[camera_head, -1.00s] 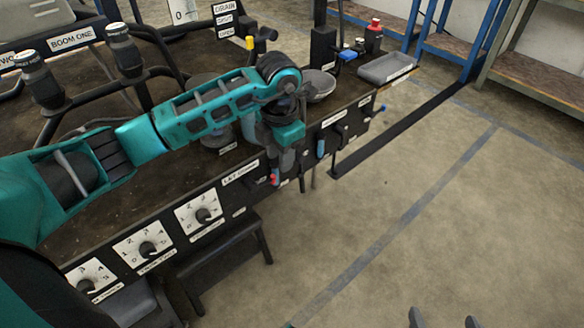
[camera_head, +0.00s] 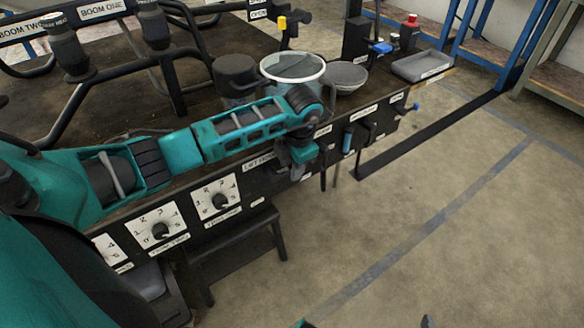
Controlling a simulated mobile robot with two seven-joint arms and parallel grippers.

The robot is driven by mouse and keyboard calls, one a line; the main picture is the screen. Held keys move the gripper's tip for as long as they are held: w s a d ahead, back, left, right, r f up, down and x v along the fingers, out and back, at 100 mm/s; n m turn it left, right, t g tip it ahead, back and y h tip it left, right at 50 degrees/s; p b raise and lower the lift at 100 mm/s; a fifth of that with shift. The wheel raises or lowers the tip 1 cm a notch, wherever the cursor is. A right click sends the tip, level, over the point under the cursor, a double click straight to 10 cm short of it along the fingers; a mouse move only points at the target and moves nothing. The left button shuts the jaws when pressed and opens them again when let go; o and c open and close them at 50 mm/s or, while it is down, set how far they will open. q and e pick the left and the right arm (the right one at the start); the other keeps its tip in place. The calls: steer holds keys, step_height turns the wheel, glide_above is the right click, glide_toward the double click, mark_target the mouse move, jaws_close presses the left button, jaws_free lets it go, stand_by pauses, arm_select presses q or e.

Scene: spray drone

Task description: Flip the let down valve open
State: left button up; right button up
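The front panel of the dark bench carries a white label (camera_head: 258,162) that seems to read "LET DOWN", partly covered by my teal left arm. My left gripper (camera_head: 297,172) points down in front of the panel, just right of this label. Its fingers are small and dark against the panel, so I cannot tell whether they are open or touching anything. The valve's handle cannot be made out and is probably hidden behind the gripper. Of my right gripper, only a dark tip (camera_head: 428,322) shows at the bottom edge; its opening cannot be judged.
A blue handle (camera_head: 347,140) hangs on the panel to the right, and a blue knob (camera_head: 415,107) sticks out at the corner. Numbered dials (camera_head: 218,200) are on the left. A black step stool (camera_head: 235,235) stands below. The floor at right is clear.

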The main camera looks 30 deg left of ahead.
arm_select(q)
steer(key=shift+f, duration=0.1)
steer(key=shift+c, duration=0.4)
jaws_close()
steer(key=shift+s+a+r+t+p, duration=0.15)
steer(key=shift+r+t+p, duration=0.15)
steer(key=shift+t+p, duration=0.25)
steer(key=shift+r+t+h, duration=0.1)
steer(key=shift+t+h, duration=0.3)
steer(key=shift+t, duration=0.15)
steer(key=shift+o, duration=0.4)
jaws_free()
